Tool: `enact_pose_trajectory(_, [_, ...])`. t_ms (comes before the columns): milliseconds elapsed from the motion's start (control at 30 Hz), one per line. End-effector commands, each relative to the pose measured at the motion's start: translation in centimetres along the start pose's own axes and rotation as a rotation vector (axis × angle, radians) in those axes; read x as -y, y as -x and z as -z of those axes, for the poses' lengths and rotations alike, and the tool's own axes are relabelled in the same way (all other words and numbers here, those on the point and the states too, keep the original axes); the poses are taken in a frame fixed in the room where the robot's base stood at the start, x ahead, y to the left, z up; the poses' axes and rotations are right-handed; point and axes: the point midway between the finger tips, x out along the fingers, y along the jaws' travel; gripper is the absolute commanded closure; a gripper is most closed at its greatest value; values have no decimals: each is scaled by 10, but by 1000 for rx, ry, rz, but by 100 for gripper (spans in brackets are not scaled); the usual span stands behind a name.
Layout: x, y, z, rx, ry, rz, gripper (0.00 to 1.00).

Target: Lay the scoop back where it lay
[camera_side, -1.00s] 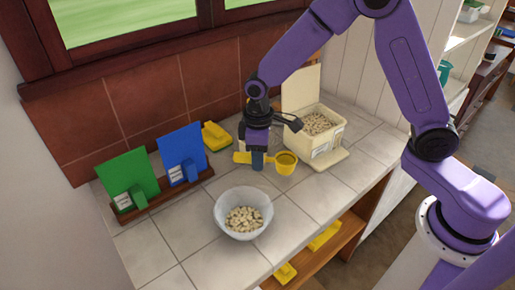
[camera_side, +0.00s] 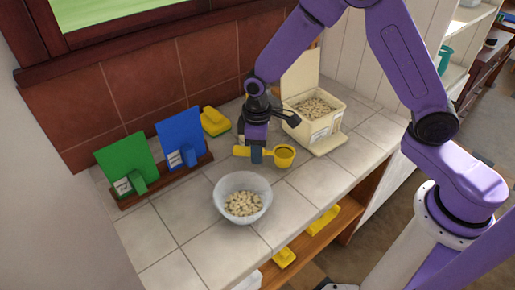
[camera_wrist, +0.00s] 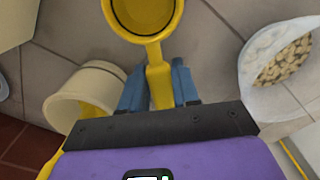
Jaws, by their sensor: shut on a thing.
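My gripper (camera_side: 257,157) is shut on the handle of a yellow scoop (camera_side: 284,154). In the side view the handle lies across the fingertips and the bowl of the scoop points right. The scoop is low over the tiled counter, between the feed bin and the glass bowl; I cannot tell whether it touches the tiles. In the wrist view the scoop's round cup (camera_wrist: 145,14) is at the top, looks empty, and its handle runs down between the blue fingers (camera_wrist: 158,92).
A cream bin (camera_side: 325,128) with an open lid holds pale pieces, behind right. A translucent bowl (camera_side: 228,202) of pale pieces stands in front. A cream pot (camera_wrist: 75,105) lies close beside my fingers. Green (camera_side: 125,160) and blue boards (camera_side: 180,130) stand left. The right counter is clear.

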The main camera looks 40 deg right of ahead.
Motion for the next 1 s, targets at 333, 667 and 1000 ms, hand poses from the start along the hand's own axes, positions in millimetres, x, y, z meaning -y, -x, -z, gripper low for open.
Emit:
enact_pose_trajectory(333, [0,-6,0,1,0,0,100])
enact_pose_trajectory(667, [0,-12,0,1,0,0,100])
enact_pose_trajectory(1000, [0,-12,0,0,0,0,40])
